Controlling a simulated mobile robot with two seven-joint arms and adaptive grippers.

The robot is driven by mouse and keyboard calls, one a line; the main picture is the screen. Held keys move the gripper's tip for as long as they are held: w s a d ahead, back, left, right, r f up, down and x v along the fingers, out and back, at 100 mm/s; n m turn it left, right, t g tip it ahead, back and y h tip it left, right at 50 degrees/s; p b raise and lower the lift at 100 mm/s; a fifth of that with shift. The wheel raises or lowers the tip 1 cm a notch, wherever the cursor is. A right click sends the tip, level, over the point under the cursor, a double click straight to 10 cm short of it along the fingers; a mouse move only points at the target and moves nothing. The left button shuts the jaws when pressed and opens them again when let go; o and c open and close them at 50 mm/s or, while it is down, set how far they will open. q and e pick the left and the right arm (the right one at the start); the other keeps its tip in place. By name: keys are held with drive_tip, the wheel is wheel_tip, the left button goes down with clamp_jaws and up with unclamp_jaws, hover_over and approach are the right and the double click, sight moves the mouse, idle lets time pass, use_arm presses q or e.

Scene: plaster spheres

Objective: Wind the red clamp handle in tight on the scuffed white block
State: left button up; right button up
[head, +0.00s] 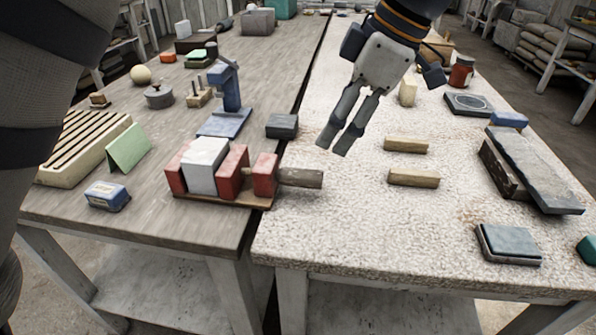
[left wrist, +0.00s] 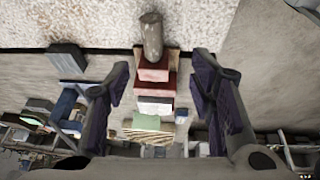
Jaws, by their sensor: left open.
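The clamp has a wooden base (head: 225,196) and red blocks, and it sits at the right edge of the wooden table. The scuffed white block (head: 205,165) stands between a red left jaw (head: 176,170) and a red right jaw (head: 232,170); I cannot tell whether the right jaw presses on it. Further right is a red end block (head: 264,174) with a grey-brown round handle bar (head: 302,177) sticking out over the pale table. My left gripper (head: 337,143) is open and empty, above and behind the bar. In the left wrist view, the bar (left wrist: 152,38) lies between the spread fingers, apart from both.
A blue stand (head: 230,90) and a dark grey block (head: 282,126) are behind the clamp. A green card (head: 128,148), a slatted tray (head: 78,145) and a small blue block (head: 107,195) are left.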

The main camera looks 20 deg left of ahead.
use_arm(q)
hover_over(311, 171)
drive_tip(key=d, duration=0.3)
wheel_tip(311, 171, down, 6)
drive_tip(key=shift+g, duration=0.3)
drive_tip(key=x, duration=0.6)
drive_tip(key=shift+a, duration=0.3)
drive_tip(key=shift+w+a+f, duration=0.1)
drive_tip(key=shift+w+f, duration=0.05)
drive_tip(key=shift+f, duration=0.15)
use_arm(e)
drive_tip(key=shift+w+a+r, duration=0.1)
drive_tip(key=shift+w+a, duration=0.05)
drive_tip(key=shift+w, duration=0.7)
use_arm(q)
drive_tip(key=shift+c, duration=0.6)
drive_tip(key=c, duration=1.1)
